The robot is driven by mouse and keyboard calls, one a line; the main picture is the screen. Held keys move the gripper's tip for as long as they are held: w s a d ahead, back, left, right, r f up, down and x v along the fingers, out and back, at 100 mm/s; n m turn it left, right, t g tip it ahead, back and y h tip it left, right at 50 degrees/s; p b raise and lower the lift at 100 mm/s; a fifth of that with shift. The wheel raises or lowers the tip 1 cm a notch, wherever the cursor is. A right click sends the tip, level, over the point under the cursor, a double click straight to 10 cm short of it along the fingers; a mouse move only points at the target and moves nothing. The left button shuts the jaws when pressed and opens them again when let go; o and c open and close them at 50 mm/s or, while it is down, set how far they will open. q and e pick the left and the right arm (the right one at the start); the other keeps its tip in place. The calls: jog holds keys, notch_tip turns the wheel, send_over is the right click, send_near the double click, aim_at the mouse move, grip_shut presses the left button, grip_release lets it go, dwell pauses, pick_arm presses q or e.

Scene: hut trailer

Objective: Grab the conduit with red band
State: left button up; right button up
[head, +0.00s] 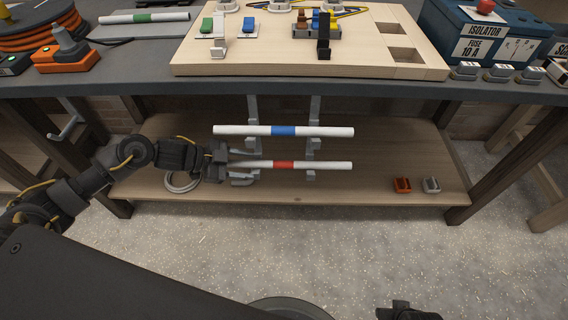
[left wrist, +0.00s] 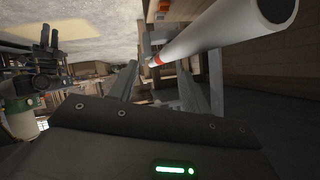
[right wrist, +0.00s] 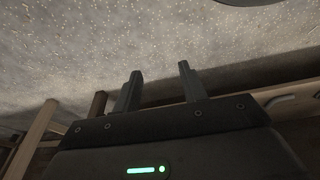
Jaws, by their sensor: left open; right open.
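The white conduit with the red band (head: 325,165) lies level across grey brackets above the lower shelf. A similar conduit with a blue band (head: 240,130) lies parallel just behind it. My left gripper (head: 243,168) is open at the left end of the red-banded conduit. In the left wrist view the conduit (left wrist: 215,38) runs large from the top right toward its red band, near the open fingers (left wrist: 172,92). I cannot tell whether it sits fully between them. My right gripper (right wrist: 157,88) is open and empty over the floor; part of it shows at the bottom of the head view.
A green-banded conduit (head: 145,17) lies on the workbench (head: 130,80) above. A cable coil (head: 182,181) lies near my left wrist. Bench legs flank the shelf; the floor in front is clear.

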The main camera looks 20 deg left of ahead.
aim_at(279, 163)
pick_arm(q)
jog(key=shift+w+d, duration=0.4)
jog(key=shift+d, duration=0.35)
jog(key=shift+w+d, duration=0.45)
jog(key=shift+d, duration=0.35)
jog(key=shift+w+d, duration=0.4)
jog(key=shift+d, duration=0.35)
jog(key=x, duration=0.4)
jog(key=shift+b, duration=0.3)
jog(key=shift+w+d+f, duration=0.25)
jog(key=shift+d, duration=0.15)
pick_arm(e)
jog(key=shift+w+r, duration=0.1)
jog(key=shift+r, duration=0.8)
pick_arm(q)
jog(key=shift+c, duration=0.5)
grip_shut()
pick_arm(e)
jog(key=shift+s+d+f, duration=0.1)
jog(key=shift+s+f, duration=0.1)
jog(key=shift+f, duration=0.05)
